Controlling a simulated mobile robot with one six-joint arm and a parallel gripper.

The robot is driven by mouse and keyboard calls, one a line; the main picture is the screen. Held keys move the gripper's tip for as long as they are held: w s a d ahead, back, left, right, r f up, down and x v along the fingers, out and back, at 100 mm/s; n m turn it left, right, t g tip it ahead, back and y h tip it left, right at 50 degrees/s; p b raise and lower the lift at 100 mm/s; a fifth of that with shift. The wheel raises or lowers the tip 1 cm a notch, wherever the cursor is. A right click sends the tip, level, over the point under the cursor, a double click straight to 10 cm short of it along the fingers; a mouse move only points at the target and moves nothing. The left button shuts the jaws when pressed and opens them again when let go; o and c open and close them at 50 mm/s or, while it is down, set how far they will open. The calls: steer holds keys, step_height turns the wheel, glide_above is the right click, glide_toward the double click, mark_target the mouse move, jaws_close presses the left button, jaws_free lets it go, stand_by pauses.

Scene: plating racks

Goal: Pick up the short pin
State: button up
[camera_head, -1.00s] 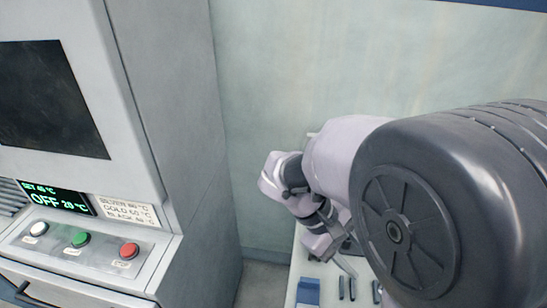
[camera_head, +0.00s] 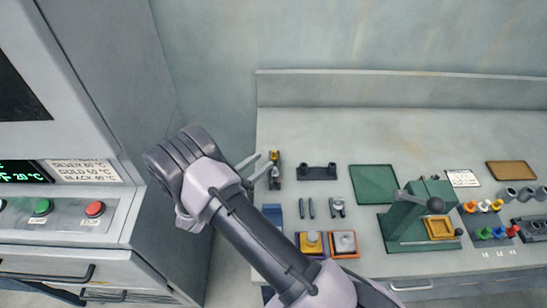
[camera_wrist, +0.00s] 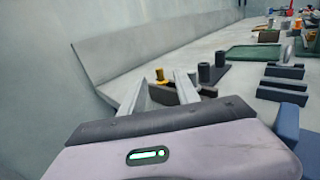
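I cannot tell for sure which part is the short pin. A dark piece with a yellow top (camera_head: 275,168) is close to the fingertips. In the wrist view the fingers (camera_wrist: 162,90) frame dark parts beyond; nothing is clearly held.
A blue block (camera_head: 272,214), two small trays (camera_head: 343,243), a green mat (camera_head: 374,184) and a green press (camera_head: 418,212) are on the bench. Coloured pegs (camera_head: 490,232) stand right. A machine cabinet (camera_head: 60,225) is left.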

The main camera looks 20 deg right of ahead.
mark_target(275, 151)
steer(key=b+x, duration=0.1)
steer(key=x, duration=0.6)
steer(key=shift+a+b, duration=0.1)
steer(key=shift+b, duration=0.25)
jaws_close()
